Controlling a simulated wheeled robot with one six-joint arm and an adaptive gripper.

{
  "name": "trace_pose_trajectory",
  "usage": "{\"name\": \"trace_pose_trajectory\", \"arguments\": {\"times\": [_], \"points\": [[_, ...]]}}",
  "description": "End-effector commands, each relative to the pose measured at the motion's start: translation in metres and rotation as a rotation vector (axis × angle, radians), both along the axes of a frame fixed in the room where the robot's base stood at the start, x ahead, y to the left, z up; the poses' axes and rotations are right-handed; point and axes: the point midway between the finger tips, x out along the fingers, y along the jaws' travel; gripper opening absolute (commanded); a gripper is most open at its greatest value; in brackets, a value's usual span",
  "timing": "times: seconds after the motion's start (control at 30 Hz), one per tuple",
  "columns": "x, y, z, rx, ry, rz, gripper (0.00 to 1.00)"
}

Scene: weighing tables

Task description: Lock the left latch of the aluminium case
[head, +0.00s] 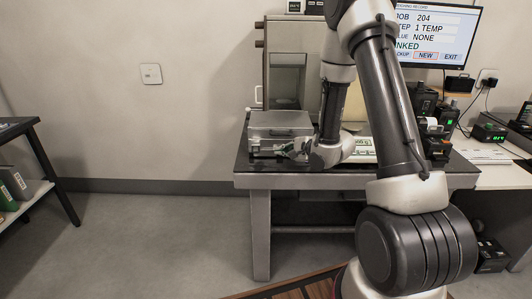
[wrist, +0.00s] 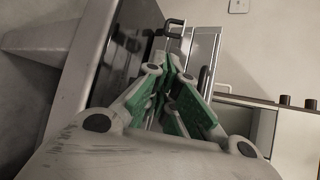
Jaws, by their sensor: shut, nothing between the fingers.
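The aluminium case (head: 278,121) sits closed on the dark-topped table in the head view, at the table's left end. The left latch cannot be made out clearly, and the fingers and hand hide part of the case front.
The table (head: 260,181) has its front edge just below my gripper. Behind the case stands a grey cabinet (head: 291,50) with a glass front. A screen (head: 437,35) and several small devices are at the right. The floor left of the table is clear.

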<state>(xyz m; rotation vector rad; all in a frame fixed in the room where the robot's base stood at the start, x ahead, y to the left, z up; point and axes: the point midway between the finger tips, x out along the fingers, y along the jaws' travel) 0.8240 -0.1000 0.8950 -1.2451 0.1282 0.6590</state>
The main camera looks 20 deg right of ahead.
Motion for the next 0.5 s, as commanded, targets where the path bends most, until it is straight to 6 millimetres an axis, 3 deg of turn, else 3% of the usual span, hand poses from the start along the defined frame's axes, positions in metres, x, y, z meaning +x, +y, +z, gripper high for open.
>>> {"name": "trace_pose_trajectory", "arguments": {"times": [0.37,0.5], "points": [[0.0005,-0.0001,-0.0009,0.010,0.009,-0.007,0.00],[0.0092,0.0043,-0.0057,0.009,0.009,-0.006,0.00]]}}
